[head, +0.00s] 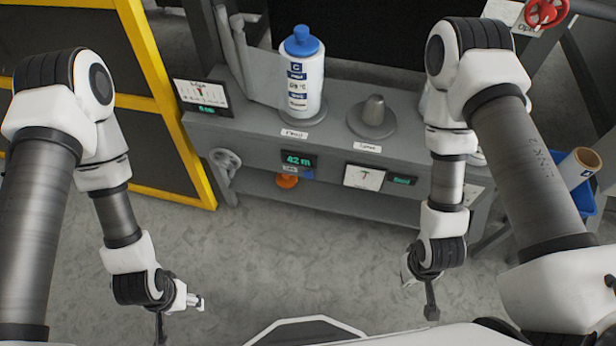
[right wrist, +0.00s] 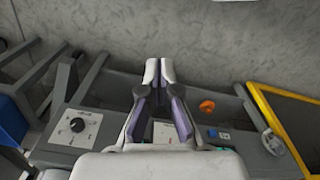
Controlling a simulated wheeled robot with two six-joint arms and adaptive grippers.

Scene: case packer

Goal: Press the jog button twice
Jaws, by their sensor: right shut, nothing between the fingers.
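No label that I can read names the jog button, so I cannot tell which control it is. The grey machine front (head: 335,205) carries a green "42 m" display (head: 299,160), with a small blue piece below it and an orange knob (head: 288,181). The orange knob also shows in the right wrist view (right wrist: 207,106), beside the blue piece (right wrist: 212,133). My right gripper (right wrist: 160,72) is shut and empty, over the floor in front of the machine. My left gripper (head: 196,302) is low at the left, away from the machine; its jaws are too small to judge.
A white bottle with a blue cap (head: 302,75) and a grey cone (head: 374,111) stand on the machine top. A handwheel (head: 225,158) is at its left, beside a yellow-framed barrier (head: 165,95). A red valve wheel (head: 546,12) is at upper right. The floor between my arms is clear.

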